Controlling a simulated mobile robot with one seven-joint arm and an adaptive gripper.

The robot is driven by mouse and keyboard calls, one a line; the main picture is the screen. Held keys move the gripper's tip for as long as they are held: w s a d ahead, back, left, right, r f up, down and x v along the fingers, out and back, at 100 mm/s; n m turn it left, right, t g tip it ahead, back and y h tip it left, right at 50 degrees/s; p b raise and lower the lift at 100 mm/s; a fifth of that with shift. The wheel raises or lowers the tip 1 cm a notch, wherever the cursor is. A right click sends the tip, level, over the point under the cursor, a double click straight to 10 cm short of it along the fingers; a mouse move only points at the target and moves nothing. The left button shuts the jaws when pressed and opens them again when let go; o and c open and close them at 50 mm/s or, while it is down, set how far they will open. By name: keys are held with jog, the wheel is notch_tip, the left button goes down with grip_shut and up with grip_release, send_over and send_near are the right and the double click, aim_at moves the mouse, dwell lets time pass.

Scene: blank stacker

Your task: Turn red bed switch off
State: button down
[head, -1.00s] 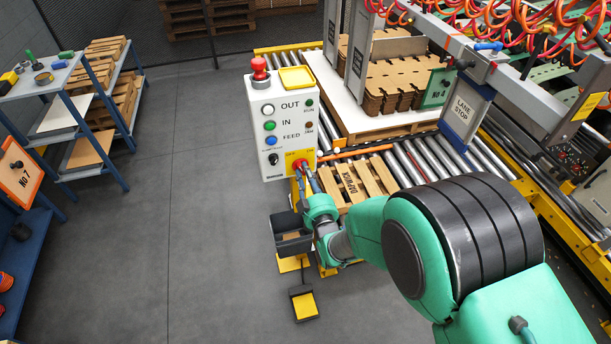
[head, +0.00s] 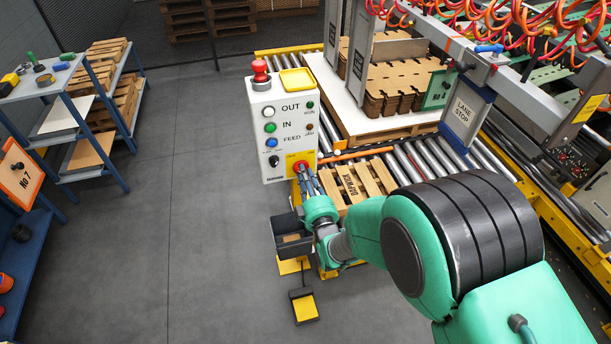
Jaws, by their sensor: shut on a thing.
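The red bed switch (head: 300,167) is a red knob on a yellow plate at the lower right of the white control box (head: 266,132). My gripper (head: 303,174) is at the knob, its fingers reaching up to it from below. It is shut on the knob. The fingers cover part of the knob, and its exact angle is too small to tell. The plate's lettering is too small to read surely.
A red mushroom button (head: 260,69) tops the box. A dark bin (head: 291,241) hangs below, above a black and yellow pedal (head: 304,305). A roller conveyor (head: 412,163) with a wooden pallet (head: 353,184) lies to the right.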

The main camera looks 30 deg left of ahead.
jog(key=c, duration=1.5)
grip_release()
jog(key=shift+c, duration=0.2)
jog(key=v, duration=1.2)
jog(key=shift+r, duration=0.1)
